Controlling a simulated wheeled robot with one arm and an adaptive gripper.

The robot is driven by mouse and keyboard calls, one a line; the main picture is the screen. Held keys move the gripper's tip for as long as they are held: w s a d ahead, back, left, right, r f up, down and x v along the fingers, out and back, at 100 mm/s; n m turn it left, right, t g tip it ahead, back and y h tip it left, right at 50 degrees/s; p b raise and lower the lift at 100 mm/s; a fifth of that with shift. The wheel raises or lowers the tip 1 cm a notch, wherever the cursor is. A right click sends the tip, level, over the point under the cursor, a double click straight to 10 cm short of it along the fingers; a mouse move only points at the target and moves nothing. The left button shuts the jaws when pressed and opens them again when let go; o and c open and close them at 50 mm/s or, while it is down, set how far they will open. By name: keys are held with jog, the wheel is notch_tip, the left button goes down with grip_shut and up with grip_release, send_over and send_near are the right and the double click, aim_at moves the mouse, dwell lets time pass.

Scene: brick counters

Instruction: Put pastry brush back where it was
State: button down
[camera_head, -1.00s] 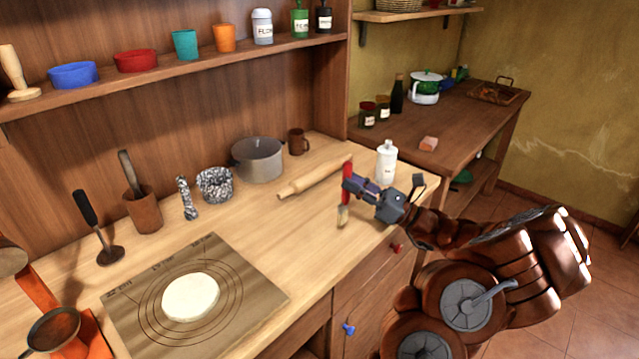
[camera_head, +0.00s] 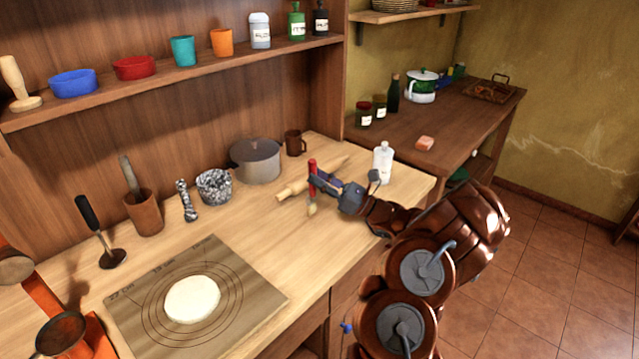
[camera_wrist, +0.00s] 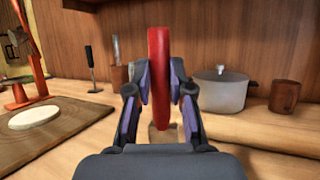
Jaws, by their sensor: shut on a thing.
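The pastry brush (camera_head: 312,180) has a red handle and pale bristles. It is upright in the head view, handle up and bristles down, in front of the rolling pin (camera_head: 291,187). My gripper (camera_head: 315,184) is shut on its red handle. In the wrist view the red handle (camera_wrist: 159,75) stands between the two fingers of my gripper (camera_wrist: 160,88); the bristles are partly hidden behind my gripper. I cannot tell whether the bristles touch the wooden counter (camera_head: 262,222).
A grey pot (camera_head: 256,162) and a brown mug (camera_head: 295,143) stand behind the rolling pin. A white bottle (camera_head: 382,164) stands right of my gripper. A pastry mat (camera_head: 245,268) with dough (camera_head: 192,299) lies front left. Counter between mat and pot is clear.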

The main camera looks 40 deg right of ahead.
jog(key=shift+f, duration=1.05)
jog(key=shift+f, duration=0.2)
jog(key=c, duration=1)
grip_release()
jog(key=shift+c, duration=0.2)
